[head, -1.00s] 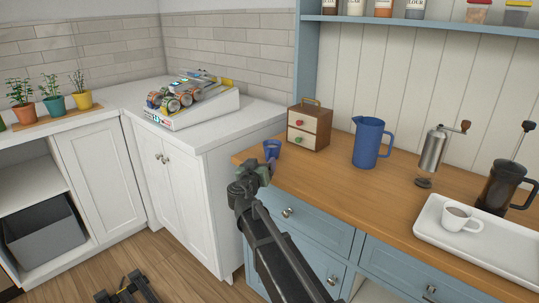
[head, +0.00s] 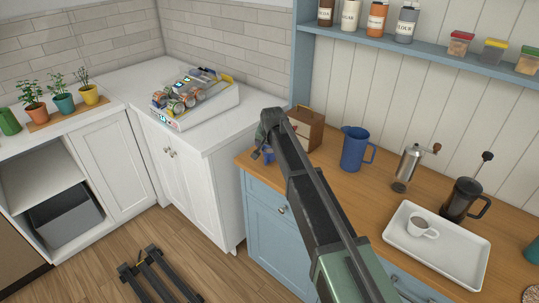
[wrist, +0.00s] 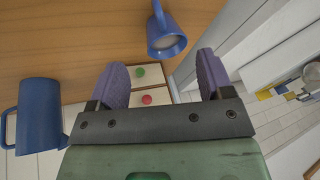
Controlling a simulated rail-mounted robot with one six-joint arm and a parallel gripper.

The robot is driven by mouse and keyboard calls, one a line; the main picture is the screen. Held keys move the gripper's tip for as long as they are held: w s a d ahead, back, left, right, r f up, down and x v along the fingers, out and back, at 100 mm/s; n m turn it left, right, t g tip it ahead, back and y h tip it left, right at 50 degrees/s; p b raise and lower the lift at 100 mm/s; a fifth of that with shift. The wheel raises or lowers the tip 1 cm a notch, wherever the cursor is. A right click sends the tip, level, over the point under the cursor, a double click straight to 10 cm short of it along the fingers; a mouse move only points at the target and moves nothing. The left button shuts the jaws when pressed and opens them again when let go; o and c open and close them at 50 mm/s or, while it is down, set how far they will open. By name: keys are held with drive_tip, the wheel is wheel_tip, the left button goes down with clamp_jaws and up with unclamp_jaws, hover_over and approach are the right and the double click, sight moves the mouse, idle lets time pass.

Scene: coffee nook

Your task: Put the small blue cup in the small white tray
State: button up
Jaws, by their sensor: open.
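The small blue cup (head: 269,157) stands on the wooden counter near its left end, partly hidden by my gripper in the head view. In the wrist view the small blue cup (wrist: 167,38) shows whole, just beyond and between the fingertips, with its handle pointing away. My gripper (wrist: 162,72) has its two purple fingers wide apart with nothing between them. In the head view my gripper (head: 264,140) is above and close to the cup. The white tray (head: 462,258) lies on the counter at the right, with a white cup (head: 422,227) on it.
A small drawer box (head: 306,128) stands right behind the cup. A blue pitcher (head: 354,149), a grinder (head: 406,168) and a French press (head: 462,199) stand between the box and the tray's far side. The tray's right part is clear.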

sight(267, 156)
drive_tip(key=b+x, duration=0.8)
drive_tip(key=x, duration=0.2)
drive_tip(key=shift+w+a+f, duration=0.1)
drive_tip(key=shift+f, duration=0.15)
drive_tip(key=shift+r, duration=0.2)
drive_tip(key=shift+c, duration=0.2)
clamp_jaws()
